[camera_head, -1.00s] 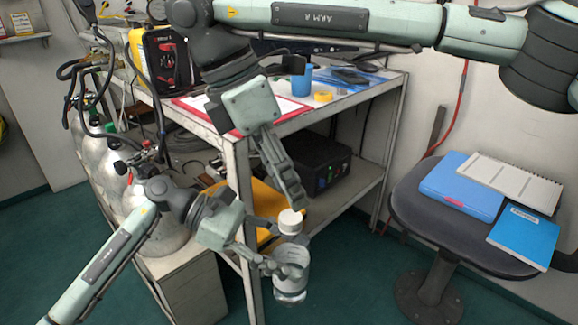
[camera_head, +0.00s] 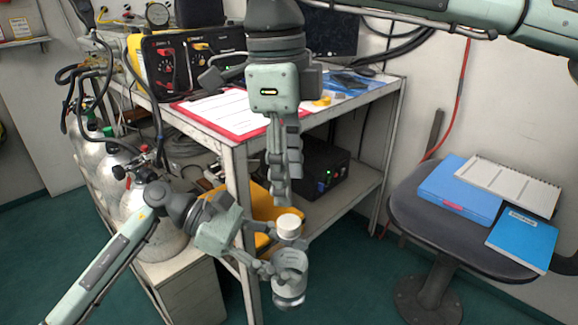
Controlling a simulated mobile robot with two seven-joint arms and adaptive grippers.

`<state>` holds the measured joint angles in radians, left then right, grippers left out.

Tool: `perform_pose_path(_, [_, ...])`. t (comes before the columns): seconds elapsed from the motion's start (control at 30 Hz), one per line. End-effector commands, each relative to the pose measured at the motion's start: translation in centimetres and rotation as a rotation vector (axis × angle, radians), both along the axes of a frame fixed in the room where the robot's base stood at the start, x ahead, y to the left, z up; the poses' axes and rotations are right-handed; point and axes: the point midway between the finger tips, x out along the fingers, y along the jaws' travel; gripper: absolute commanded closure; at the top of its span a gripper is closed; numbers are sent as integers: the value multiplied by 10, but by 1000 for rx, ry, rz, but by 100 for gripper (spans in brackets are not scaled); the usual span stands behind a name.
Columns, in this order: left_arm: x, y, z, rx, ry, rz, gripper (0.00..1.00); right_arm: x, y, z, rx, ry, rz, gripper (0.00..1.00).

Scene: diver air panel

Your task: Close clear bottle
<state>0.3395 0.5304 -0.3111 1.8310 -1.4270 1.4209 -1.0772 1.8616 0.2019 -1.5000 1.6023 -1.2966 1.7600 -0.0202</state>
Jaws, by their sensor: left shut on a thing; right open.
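The clear bottle (camera_head: 289,292) is upright in my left gripper (camera_head: 286,268), in front of the bench's near leg. My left gripper is shut around its body. A white cap (camera_head: 288,226) sits at the top of the bottle, over its neck. I cannot tell whether it is screwed down. My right gripper (camera_head: 282,196) points straight down just above the cap, with a small gap between its fingertips and the cap. It is open and empty, its fingers seen nearly edge-on.
The bench (camera_head: 234,165) stands close behind, with a red clipboard (camera_head: 232,112) on top and a black box (camera_head: 322,168) on its shelf. Gas cylinders (camera_head: 125,200) stand at left. A stool (camera_head: 420,215) with blue folders is at right.

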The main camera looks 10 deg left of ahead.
Motion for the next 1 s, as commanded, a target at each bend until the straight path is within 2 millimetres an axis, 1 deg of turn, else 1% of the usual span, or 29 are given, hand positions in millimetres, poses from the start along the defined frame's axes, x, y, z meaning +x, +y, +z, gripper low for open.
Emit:
perform_pose_path(0.03, [0,0,0,-1,-1,0,100,0,-1,2,13,7,107,53])
perform_pose_path(0.1, [0,0,0,-1,-1,0,100,0,-1,3,30,17,253,53])
perform_pose_path(0.2, [0,0,0,-1,-1,0,100,-1,-1,5,49,25,426,53])
perform_pose_path(0.3, [0,0,0,-1,-1,0,100,-1,-1,7,61,29,545,53])
perform_pose_path(0.4, [0,0,0,-1,-1,0,100,-1,-1,8,68,30,614,53])
perform_pose_path(0.53, [0,0,1,-1,-1,0,100,-1,-1,8,71,30,644,53])
perform_pose_path(0.8, [0,0,0,-1,-1,0,100,-1,-1,7,70,30,642,53])
perform_pose_path(0.87, [0,0,0,-1,0,0,100,-1,-1,5,70,31,642,53])
perform_pose_path(1.0, [0,0,0,-1,-1,0,100,-1,-2,-10,68,32,642,53])
